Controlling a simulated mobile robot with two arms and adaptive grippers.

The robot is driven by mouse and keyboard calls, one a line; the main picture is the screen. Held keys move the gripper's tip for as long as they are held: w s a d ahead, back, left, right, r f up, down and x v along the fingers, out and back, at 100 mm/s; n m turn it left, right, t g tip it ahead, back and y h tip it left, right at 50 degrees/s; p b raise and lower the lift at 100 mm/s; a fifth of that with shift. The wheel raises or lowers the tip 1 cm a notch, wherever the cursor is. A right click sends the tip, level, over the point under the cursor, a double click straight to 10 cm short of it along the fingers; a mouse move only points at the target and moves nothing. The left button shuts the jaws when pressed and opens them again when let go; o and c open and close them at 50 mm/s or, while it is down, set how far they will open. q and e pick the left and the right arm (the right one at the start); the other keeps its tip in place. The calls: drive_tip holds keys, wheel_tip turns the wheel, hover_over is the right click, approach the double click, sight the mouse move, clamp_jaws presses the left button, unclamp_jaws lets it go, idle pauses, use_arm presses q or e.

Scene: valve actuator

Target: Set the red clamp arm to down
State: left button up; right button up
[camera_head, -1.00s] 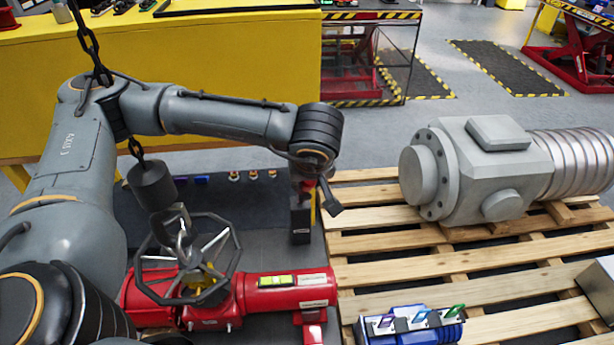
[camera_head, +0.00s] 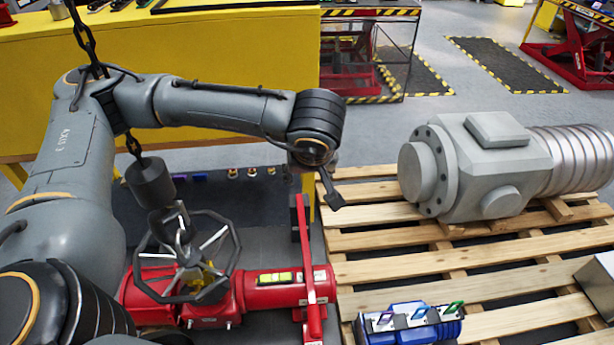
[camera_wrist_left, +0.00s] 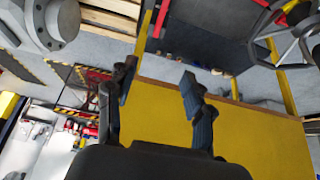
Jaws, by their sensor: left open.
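The red clamp arm (camera_head: 307,265) is a narrow red bar. In the head view it runs from a black block (camera_head: 299,215) toward the front, across the right end of the red actuator body (camera_head: 258,292). Whether it touches the body I cannot tell. My left gripper (camera_head: 329,188) is above and right of the black block, apart from the bar. In the left wrist view my left gripper (camera_wrist_left: 158,88) has its two fingers apart with nothing between them. My right gripper is not in view.
A dark spoked handwheel (camera_head: 187,258) and a hanging chain with a weight (camera_head: 150,183) stand left of the bar. A wooden pallet (camera_head: 400,240) carries a grey machine (camera_head: 480,170) and a blue part (camera_head: 410,326). A yellow bench (camera_head: 240,60) is behind.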

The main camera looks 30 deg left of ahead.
use_arm(q)
drive_tip(key=v, duration=0.9)
drive_tip(key=shift+s+r, duration=0.2)
drive_tip(key=shift+r, duration=0.05)
drive_tip(key=shift+d, duration=0.1)
